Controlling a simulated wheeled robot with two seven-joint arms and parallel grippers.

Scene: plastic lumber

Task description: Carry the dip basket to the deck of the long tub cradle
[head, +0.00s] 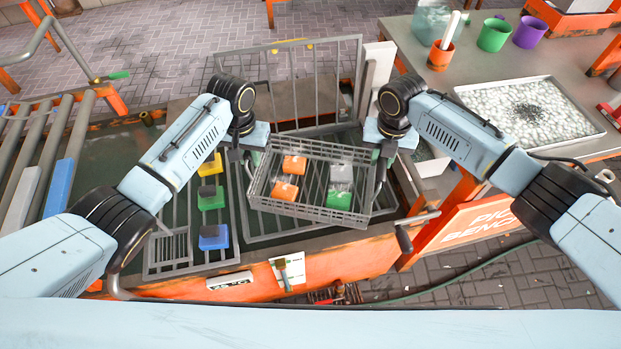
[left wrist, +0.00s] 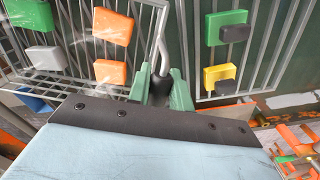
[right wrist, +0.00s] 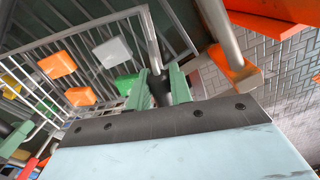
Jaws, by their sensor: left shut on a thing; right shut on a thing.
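The dip basket (head: 308,211) is a grey wire tray in the middle of the head view. It holds two orange blocks (head: 290,175), a pale grey block (head: 341,172) and a green block (head: 339,200). My left gripper (head: 252,154) is shut on its left handle, which rises between the green fingers in the left wrist view (left wrist: 160,84). My right gripper (head: 383,156) is shut on the right handle, also seen in the right wrist view (right wrist: 160,88). The basket hangs over dark green, barred decking with an orange front beam (head: 330,262). I cannot tell its clearance.
Yellow (head: 210,165), green (head: 211,197) and blue (head: 213,237) blocks sit on bars left of the basket. A tall grey grille (head: 310,80) stands behind. Rollers (head: 50,150) lie far left. A bench (head: 420,60) at right bears a tray of white pellets (head: 530,110) and cups.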

